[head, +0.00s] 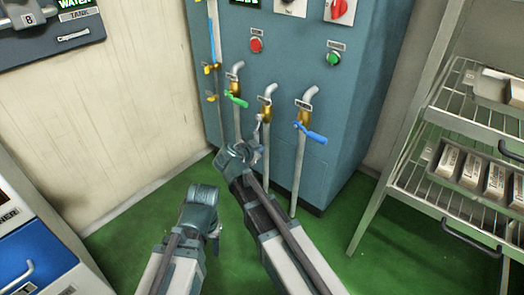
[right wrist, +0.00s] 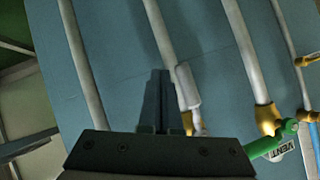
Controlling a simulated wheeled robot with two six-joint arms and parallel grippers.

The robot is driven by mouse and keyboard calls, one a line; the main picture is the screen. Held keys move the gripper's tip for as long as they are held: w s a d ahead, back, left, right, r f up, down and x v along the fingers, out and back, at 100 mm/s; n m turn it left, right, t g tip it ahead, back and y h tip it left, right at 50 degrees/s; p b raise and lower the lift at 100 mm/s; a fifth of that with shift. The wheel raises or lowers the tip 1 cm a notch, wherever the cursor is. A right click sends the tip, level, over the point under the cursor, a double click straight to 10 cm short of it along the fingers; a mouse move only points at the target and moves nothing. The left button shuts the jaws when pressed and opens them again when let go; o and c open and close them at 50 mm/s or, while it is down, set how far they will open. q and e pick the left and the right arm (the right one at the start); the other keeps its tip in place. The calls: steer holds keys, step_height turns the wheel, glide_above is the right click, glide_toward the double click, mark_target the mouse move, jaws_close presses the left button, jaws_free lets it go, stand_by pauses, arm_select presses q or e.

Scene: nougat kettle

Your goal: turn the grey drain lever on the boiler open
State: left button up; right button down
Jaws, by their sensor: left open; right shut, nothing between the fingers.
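The blue-grey boiler (head: 265,60) has a row of brass taps low on its front. The middle tap (head: 267,100) is the one beside my right gripper (head: 258,128); its grey lever is mostly hidden there in the head view. In the right wrist view the light grey lever (right wrist: 187,88) lies along its pipe, just right of my shut, empty fingers (right wrist: 161,100). Whether they touch it I cannot tell. My left gripper (head: 216,238) is low over the green floor, away from the taps, its fingers small in view.
A green lever (head: 236,99) is left of the middle tap and a blue lever (head: 312,133) right of it. The green lever (right wrist: 268,143) also shows in the right wrist view. A wire rack (head: 435,190) stands at the right, a blue-fronted unit (head: 35,262) at the left.

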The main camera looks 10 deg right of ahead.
steer(key=shift+w+a, duration=0.1)
stand_by(0.7)
arm_select(q)
steer(key=shift+s+a, duration=0.35)
steer(key=shift+a, duration=0.4)
arm_select(e)
steer(key=s+a, duration=0.1)
steer(key=s, duration=1.2)
steer(key=shift+a, duration=0.15)
steer(key=shift+f, duration=0.1)
